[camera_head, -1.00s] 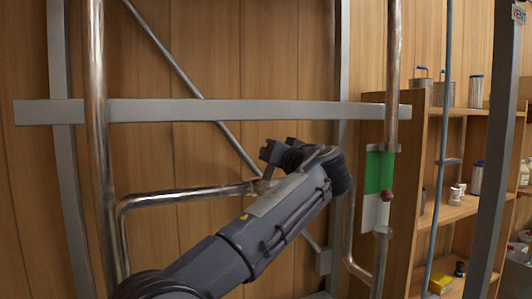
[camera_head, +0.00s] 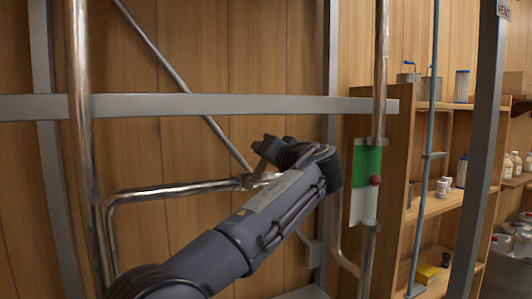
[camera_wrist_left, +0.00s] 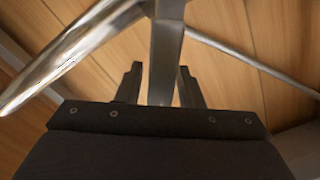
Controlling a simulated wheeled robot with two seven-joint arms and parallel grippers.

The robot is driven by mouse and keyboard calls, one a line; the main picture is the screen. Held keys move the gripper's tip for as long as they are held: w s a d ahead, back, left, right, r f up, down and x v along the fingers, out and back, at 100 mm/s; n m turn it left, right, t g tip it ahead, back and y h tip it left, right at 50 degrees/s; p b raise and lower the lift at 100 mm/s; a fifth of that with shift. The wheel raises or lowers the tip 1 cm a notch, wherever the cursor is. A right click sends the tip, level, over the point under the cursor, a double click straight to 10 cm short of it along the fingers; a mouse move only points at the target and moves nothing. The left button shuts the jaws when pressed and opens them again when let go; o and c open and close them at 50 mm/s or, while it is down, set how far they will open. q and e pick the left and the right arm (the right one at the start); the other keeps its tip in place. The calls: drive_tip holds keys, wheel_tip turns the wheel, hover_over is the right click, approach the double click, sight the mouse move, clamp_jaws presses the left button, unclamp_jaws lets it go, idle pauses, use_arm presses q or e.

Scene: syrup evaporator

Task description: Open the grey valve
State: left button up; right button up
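A grey metal fitting, which looks like the grey valve (camera_head: 258,181), sits at the right end of the horizontal steel pipe (camera_head: 170,190) in the head view. My left arm covers part of it. My left gripper (camera_head: 268,147) is at this fitting, its dark fingers just above it in the picture. In the left wrist view the left gripper (camera_wrist_left: 160,70) has its two fingers apart, with a flat grey bar (camera_wrist_left: 166,45) between them. This bar may be the valve's handle. Gaps show beside it, and firm contact cannot be seen. My right gripper is not in view.
A grey cross beam (camera_head: 230,104) runs above my arm, and a steel pipe (camera_head: 78,130) stands at left.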

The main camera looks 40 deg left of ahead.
use_arm(q)
drive_tip(key=shift+o, duration=0.5)
drive_tip(key=b+v, duration=0.3)
drive_tip(key=v, duration=0.5)
drive_tip(key=shift+a, duration=0.1)
